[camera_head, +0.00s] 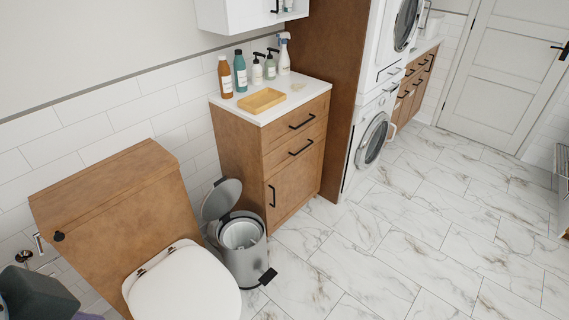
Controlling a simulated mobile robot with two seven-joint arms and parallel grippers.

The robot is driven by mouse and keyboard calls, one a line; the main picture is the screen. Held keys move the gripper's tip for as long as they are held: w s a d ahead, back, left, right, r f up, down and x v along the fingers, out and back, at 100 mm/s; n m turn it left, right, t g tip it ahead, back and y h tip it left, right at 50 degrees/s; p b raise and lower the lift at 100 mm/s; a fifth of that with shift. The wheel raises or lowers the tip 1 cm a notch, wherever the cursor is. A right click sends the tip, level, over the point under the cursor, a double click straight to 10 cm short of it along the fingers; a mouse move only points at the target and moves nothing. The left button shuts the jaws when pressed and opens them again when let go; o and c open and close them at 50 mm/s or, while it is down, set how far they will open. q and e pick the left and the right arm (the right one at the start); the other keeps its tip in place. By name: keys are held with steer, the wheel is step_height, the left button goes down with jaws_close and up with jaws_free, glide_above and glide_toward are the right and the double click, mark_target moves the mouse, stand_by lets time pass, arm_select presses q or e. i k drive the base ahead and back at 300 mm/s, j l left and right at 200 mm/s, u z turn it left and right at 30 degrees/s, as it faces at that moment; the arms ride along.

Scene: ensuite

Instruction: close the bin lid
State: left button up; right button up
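The bin (246,262) is a grey metal pedal bin on the floor, between the toilet and the wooden cabinet. Its round lid (221,199) is open, tilted up on the back left side of the rim. A light inner bucket (240,234) shows inside. The black pedal (268,276) sticks out at the bin's front, low near the floor. No gripper of mine can be made out in this view.
The toilet (185,285) with its lid down stands close left of the bin. The wooden cabinet (293,185) is close on the right, with bottles and a tray (262,100) on top. A dark grey shape fills the lower left corner.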

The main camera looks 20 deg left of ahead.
mark_target(225, 193)
steer(key=i+j+u, duration=0.2)
steer(key=i, duration=0.5)
steer(key=i+j+u, duration=0.2)
steer(key=i, duration=0.5)
steer(key=i+j+u, duration=0.2)
steer(key=i, duration=0.55)
